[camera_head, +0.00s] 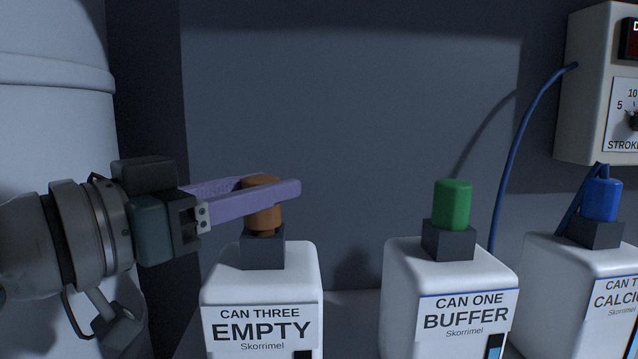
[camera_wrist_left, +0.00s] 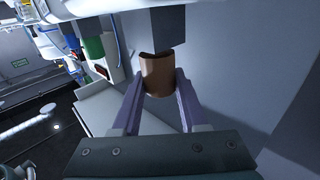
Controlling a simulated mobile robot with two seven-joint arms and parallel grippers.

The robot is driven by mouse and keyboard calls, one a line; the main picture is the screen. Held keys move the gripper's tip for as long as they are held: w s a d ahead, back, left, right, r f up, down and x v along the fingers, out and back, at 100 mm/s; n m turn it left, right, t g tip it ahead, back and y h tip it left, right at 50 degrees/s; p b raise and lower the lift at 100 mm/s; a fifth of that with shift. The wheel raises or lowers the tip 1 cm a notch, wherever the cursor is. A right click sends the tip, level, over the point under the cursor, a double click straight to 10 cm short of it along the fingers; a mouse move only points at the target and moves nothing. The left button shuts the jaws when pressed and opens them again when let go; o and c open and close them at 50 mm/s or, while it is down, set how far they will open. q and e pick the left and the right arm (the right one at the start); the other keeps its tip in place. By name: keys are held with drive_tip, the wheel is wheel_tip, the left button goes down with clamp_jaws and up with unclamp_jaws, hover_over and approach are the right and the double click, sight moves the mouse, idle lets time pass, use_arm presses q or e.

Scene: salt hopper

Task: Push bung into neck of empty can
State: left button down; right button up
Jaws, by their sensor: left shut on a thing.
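The empty can (camera_head: 262,290), a white can labelled "CAN THREE EMPTY", stands in the lower middle of the head view. Its dark square neck (camera_head: 263,251) points up and also shows in the left wrist view (camera_wrist_left: 168,27). The brown bung (camera_head: 263,218) is upright over the neck. Its narrower lower end is at the neck's top; I cannot tell how deep it sits. My left gripper (camera_head: 272,190), with purple fingers, comes in from the left and is shut on the bung, which shows between the fingers in the left wrist view (camera_wrist_left: 158,74). My right gripper is not in view.
Can one, "BUFFER" (camera_head: 440,285), with a green bung (camera_head: 453,204), stands to the right. Farther right is a can with a blue bung (camera_head: 602,199) and a blue hose (camera_head: 513,150) nearby. A control box (camera_head: 590,90) hangs upper right. A pale cylinder (camera_head: 52,120) stands left.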

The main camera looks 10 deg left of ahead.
use_arm(q)
drive_tip(key=shift+f, duration=0.4)
unclamp_jaws()
idle(0.5)
idle(0.4)
drive_tip(key=shift+p+v, duration=0.6)
drive_tip(key=shift+v, duration=2.4)
drive_tip(key=v, duration=1)
